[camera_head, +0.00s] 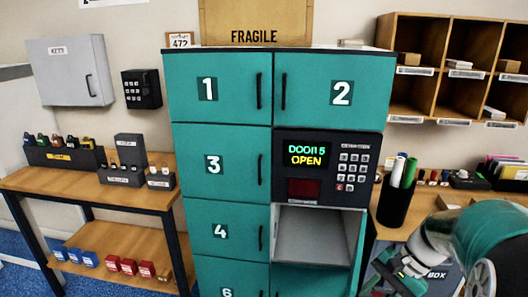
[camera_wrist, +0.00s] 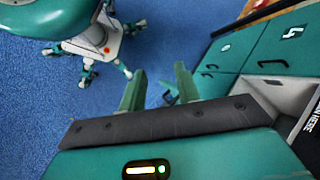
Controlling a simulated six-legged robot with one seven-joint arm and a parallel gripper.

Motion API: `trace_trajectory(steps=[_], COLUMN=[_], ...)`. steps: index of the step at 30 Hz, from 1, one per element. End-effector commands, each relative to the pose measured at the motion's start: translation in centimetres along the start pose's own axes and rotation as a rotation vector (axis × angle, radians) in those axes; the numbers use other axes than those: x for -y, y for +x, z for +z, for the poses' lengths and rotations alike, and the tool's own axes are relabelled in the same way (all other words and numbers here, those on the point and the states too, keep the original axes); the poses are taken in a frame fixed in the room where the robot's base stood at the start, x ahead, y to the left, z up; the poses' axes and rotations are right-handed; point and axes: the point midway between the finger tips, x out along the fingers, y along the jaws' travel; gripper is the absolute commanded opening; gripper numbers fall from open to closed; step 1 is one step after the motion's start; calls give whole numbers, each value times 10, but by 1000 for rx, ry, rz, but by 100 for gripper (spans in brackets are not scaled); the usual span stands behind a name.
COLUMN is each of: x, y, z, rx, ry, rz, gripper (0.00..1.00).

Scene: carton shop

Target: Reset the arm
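My gripper (camera_wrist: 160,78) shows in the wrist view with its two green fingers apart and nothing visible between them. Blue carpet lies beyond the fingertips. In the head view my teal arm enters at the lower right, beside the locker; its end is partly cut off and hard to read. The teal locker cabinet (camera_head: 222,150) stands in the middle of the head view. Its display (camera_head: 306,154) reads door 5 open. The open compartment (camera_head: 312,236) below the keypad looks empty as far as I can see. The cabinet also shows at the right of the wrist view (camera_wrist: 262,48).
A wooden bench (camera_head: 95,185) with small boxes stands left of the cabinet. A black pen cup (camera_head: 395,205) stands on a right-hand table, close to my arm. Wooden pigeonholes (camera_head: 455,70) hang above. Open blue carpet (camera_wrist: 50,110) fills the wrist view's left.

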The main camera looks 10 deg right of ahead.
Motion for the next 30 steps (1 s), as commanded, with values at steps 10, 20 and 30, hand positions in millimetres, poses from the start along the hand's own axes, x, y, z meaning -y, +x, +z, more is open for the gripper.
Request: trace_trajectory(steps=[10, 20, 30], x=[35, 43, 43], y=[0, -2, -3], z=[97, 169, 188], rx=[-305, -595, -692], ry=[-490, -949, -1094], rz=[188, 260, 265], gripper=[32, 32, 32])
